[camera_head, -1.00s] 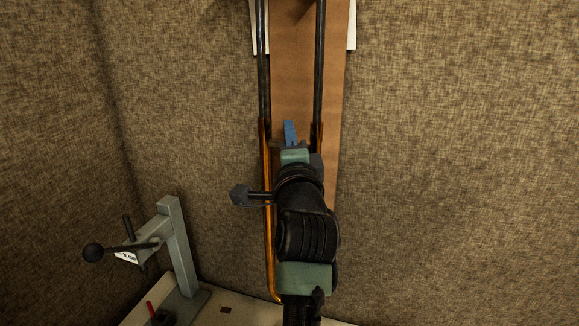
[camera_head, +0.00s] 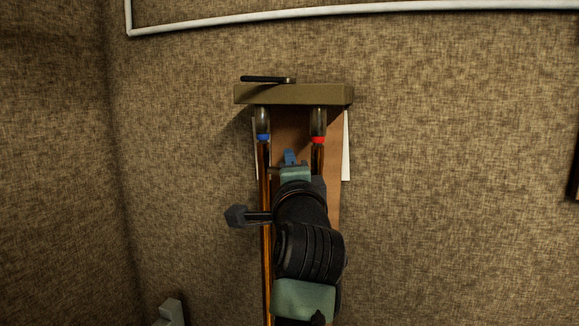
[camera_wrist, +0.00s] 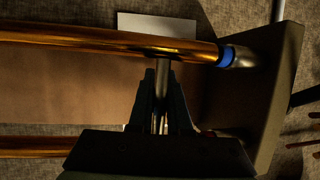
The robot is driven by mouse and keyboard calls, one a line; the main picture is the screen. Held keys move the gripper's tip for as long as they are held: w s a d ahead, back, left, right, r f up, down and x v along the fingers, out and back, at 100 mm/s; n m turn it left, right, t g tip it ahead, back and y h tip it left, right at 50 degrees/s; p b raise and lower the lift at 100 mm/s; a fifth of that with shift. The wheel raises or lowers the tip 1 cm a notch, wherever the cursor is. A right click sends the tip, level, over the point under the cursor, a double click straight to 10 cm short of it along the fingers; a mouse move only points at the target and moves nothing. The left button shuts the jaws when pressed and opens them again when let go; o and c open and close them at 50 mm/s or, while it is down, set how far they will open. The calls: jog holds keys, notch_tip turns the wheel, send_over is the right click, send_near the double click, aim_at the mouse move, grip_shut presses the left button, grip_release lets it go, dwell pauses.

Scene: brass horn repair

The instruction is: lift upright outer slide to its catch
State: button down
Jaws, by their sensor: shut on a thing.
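The outer slide (camera_head: 265,210) is a pair of upright brass tubes in front of a brown board. It also shows in the wrist view (camera_wrist: 110,40). Its left tube's top is at a blue band, and its right tube's top is at a red band, just under the olive block (camera_head: 294,95). A dark lever (camera_head: 262,79), perhaps the catch, lies on top of the block. My gripper (camera_wrist: 160,110) is shut on the slide's silver cross brace (camera_wrist: 162,72) between the tubes. My arm hides the lower right tube in the head view.
The brown board (camera_head: 333,165) and white sheet edges (camera_head: 346,145) are behind the slide. A white cable or rail (camera_head: 300,14) runs across the wall above. A grey stand's top (camera_head: 170,312) shows at lower left. The wall beside the slide is clear.

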jog(key=shift+s+r, duration=0.15)
jog(key=shift+r, duration=0.3)
jog(key=c, duration=1.3)
grip_release()
jog(key=o, duration=0.4)
jog(key=shift+o, duration=0.2)
jog(key=shift+f, duration=0.15)
jog(key=b+v, duration=0.7)
jog(key=v, duration=0.6)
